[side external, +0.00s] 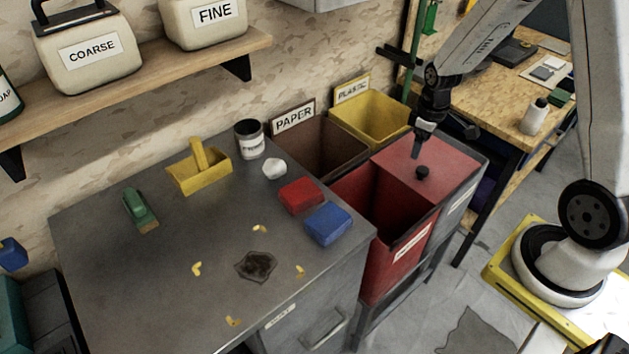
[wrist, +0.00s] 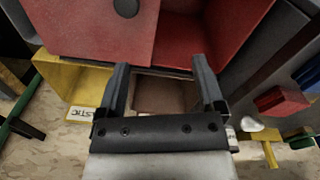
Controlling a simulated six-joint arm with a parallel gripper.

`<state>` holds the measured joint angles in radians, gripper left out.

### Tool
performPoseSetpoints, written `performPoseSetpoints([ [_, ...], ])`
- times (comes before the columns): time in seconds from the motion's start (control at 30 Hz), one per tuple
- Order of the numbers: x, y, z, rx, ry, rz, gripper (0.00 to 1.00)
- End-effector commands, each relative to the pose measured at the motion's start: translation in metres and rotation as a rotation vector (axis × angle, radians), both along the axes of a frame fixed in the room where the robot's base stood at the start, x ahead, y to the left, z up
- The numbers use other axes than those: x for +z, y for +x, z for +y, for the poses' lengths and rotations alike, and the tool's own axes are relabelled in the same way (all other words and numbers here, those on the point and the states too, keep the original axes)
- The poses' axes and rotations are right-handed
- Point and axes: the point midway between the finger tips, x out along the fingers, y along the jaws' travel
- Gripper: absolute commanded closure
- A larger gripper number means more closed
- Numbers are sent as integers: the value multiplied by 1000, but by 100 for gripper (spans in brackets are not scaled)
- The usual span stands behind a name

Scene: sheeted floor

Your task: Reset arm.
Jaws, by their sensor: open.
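My gripper (side external: 416,152) is open and points down above the red lid (side external: 440,165) of the red bin, near its black knob (side external: 422,172). I cannot tell from this view how far above the lid the fingertips are. In the wrist view the two dark fingers of my gripper (wrist: 163,75) stand wide apart with nothing between them. The brown paper bin (wrist: 160,97) shows behind the gap, and the red lid (wrist: 90,30) is at the upper left.
The red bin (side external: 390,245) is partly open at its left. The yellow plastic bin (side external: 374,117) and brown paper bin (side external: 322,148) stand behind. The grey cabinet top (side external: 110,270) holds red (side external: 301,195) and blue (side external: 328,223) blocks, a can (side external: 249,138) and yellow scraps.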

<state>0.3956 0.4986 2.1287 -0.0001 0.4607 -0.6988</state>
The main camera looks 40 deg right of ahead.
Motion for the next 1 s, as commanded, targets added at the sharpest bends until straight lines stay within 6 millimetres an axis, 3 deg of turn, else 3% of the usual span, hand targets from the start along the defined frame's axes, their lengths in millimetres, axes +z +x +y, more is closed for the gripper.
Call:
performPoseSetpoints([
  [0.2,33,-12,58,-91,-2,-66,13],
  [0.5,62,-47,122,-225,33,-150,13],
  [0.7,69,-65,143,-282,56,-178,13],
  [1.0,70,-69,147,-300,63,-184,13],
])
